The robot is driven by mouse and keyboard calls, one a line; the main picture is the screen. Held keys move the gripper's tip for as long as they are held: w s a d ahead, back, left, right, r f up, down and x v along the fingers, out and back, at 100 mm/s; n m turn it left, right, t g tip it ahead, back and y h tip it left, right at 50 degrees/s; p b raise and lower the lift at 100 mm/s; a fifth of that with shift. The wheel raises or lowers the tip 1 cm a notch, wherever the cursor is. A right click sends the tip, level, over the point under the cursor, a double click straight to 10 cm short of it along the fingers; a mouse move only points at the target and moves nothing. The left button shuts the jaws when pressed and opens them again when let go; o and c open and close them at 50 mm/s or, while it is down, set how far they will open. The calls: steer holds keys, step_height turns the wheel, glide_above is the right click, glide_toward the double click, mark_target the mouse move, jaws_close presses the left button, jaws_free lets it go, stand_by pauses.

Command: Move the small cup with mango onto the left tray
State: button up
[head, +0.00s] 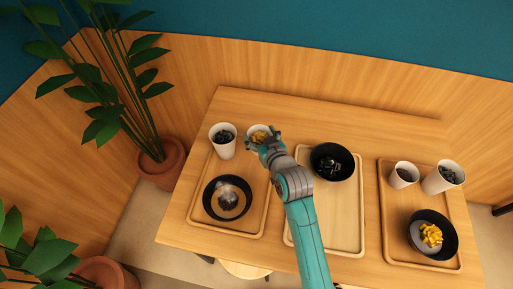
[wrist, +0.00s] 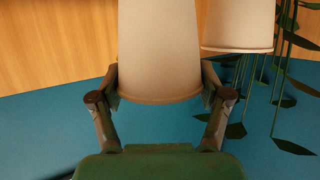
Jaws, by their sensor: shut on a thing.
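The small white cup with yellow mango (head: 259,131) is at the back right corner of the left tray (head: 259,196). My gripper (head: 263,143) is shut on this cup. In the wrist view the cup (wrist: 160,45) stands between the two fingers of my gripper (wrist: 161,88). The cup's base is hidden behind my gripper in the head view, so I cannot tell whether it touches the tray.
A middle tray (head: 342,227) holds a black bowl (head: 345,163). A right tray (head: 393,231) holds two white cups (head: 403,178) and a black bowl with mango (head: 447,246). The taller left cup (wrist: 238,25) is close beside the held cup. Potted plants (head: 163,167) stand at left.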

steer(key=shift+f, duration=3.05)
steer(key=shift+f, duration=0.15)
steer(key=o, duration=1.2)
steer(key=shift+s+d, duration=0.1)
steer(key=shift+s, duration=0.05)
steer(key=v, duration=1.1)
steer(key=shift+s+d+r, duration=0.15)
steer(key=shift+s+r, duration=0.1)
steer(key=shift+s, duration=0.05)
